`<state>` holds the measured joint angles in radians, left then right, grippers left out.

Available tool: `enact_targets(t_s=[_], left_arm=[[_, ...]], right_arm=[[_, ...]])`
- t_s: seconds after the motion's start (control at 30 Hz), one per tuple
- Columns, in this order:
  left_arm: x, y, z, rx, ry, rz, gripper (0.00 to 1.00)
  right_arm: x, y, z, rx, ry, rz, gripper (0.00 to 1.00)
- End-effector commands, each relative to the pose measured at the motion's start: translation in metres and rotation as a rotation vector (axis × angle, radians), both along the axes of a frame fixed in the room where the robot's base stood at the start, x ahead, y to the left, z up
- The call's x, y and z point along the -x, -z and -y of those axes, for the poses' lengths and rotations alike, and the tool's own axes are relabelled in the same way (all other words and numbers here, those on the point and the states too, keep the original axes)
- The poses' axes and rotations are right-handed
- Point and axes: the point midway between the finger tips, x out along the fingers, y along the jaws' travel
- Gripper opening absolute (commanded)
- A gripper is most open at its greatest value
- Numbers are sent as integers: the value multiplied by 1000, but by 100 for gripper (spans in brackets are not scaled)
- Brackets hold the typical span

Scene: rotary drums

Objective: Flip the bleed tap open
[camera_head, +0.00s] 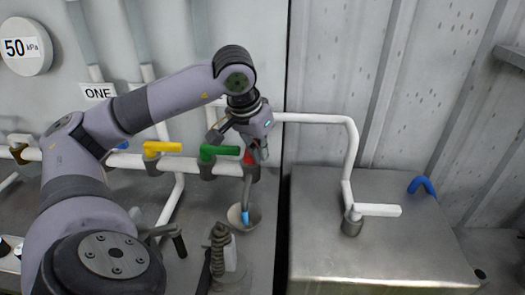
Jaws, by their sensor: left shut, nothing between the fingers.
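Several taps with coloured levers sit on a white horizontal pipe (130,162): a yellow tap (163,147), a green tap (220,151) and a red tap (248,158). A tap with a white lever (376,210) stands on the metal box at the right. No label shows which of them is the bleed tap. My left gripper (262,155) is shut and empty, pointing down right by the red tap and partly covering it. I cannot tell whether it touches the tap. My right gripper is not in view.
A funnel-like cup (237,216) with a blue-tipped spout above it sits below the red tap. A metal box (320,245) fills the lower right, with a blue curved piece (422,185) at its back.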

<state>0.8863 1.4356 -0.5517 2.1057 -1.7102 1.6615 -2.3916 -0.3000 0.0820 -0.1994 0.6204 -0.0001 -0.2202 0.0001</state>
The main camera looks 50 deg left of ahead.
Motion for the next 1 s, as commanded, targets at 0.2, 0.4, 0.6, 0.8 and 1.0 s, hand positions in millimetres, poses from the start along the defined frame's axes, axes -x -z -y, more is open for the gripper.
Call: enact_targets(t_s=[0.2,0.4,0.6,0.8,1.0], left_arm=[[1,1,-1,-3,-1,-7,0],[3,-6,-1,-4,-3,-5,0],[13,-42,2,-1,-1,3,0],[28,-90,6,1,4,6,0],[33,-103,6,-3,0,2,0]], right_arm=[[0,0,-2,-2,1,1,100],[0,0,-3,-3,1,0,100],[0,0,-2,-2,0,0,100],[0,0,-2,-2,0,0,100],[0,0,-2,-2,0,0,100]])
